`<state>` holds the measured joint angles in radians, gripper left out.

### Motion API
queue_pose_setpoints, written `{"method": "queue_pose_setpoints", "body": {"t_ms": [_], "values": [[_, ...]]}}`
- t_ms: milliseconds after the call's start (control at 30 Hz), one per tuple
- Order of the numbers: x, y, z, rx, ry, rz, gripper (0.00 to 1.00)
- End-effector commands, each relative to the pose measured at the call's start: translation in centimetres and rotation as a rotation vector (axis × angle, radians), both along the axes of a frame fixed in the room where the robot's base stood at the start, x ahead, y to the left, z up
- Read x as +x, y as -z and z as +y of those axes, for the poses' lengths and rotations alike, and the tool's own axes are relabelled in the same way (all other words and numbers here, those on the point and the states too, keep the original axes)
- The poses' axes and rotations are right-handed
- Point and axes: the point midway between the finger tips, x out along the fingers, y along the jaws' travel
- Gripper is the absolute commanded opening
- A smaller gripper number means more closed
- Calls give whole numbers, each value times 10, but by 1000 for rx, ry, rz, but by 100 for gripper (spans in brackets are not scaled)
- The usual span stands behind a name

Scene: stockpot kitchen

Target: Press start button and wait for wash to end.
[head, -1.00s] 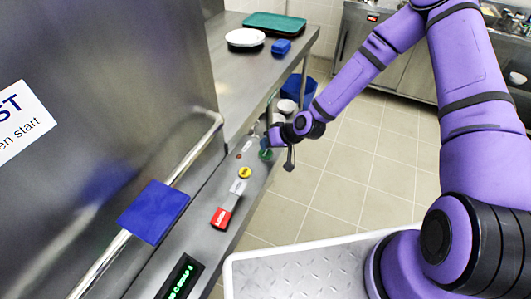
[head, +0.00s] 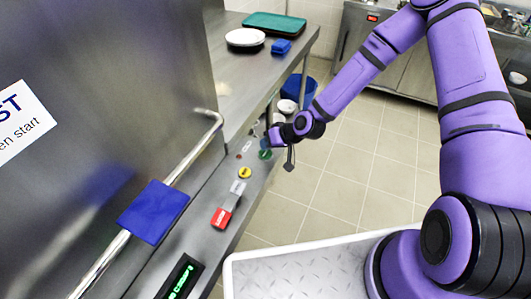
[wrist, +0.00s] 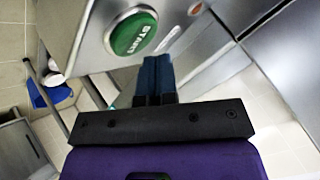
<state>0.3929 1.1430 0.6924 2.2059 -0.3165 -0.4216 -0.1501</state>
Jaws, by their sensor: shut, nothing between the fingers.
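The green start button (wrist: 131,33), lettered START, sits in a metal ring on the steel panel and fills the upper middle of the wrist view. In the head view the green button (head: 265,154) is partly hidden by my gripper (head: 270,137). My gripper is shut and empty; its dark blue fingers (wrist: 155,78) point up towards the panel just below the button in the wrist view. I cannot tell whether the fingertips touch the panel. The washer (head: 100,80) is the large steel body at left, with a handle bar across its front. A green-lit display (head: 181,277) shows at the bottom.
A yellow button (head: 245,172) and a red switch block (head: 222,216) sit along the panel. A blue pad (head: 153,211) hangs on the handle bar. A steel counter holds white plates (head: 246,37), a blue item and a green tray (head: 274,22). A blue bin (head: 298,88) stands on the floor.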

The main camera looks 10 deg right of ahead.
Motion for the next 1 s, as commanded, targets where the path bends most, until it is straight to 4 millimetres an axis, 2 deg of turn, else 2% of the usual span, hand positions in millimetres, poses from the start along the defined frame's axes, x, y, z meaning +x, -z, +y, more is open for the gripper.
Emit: {"method": "queue_pose_setpoints", "body": {"t_ms": [1000], "values": [[0, 9, 0, 0, 0, 0, 0]]}}
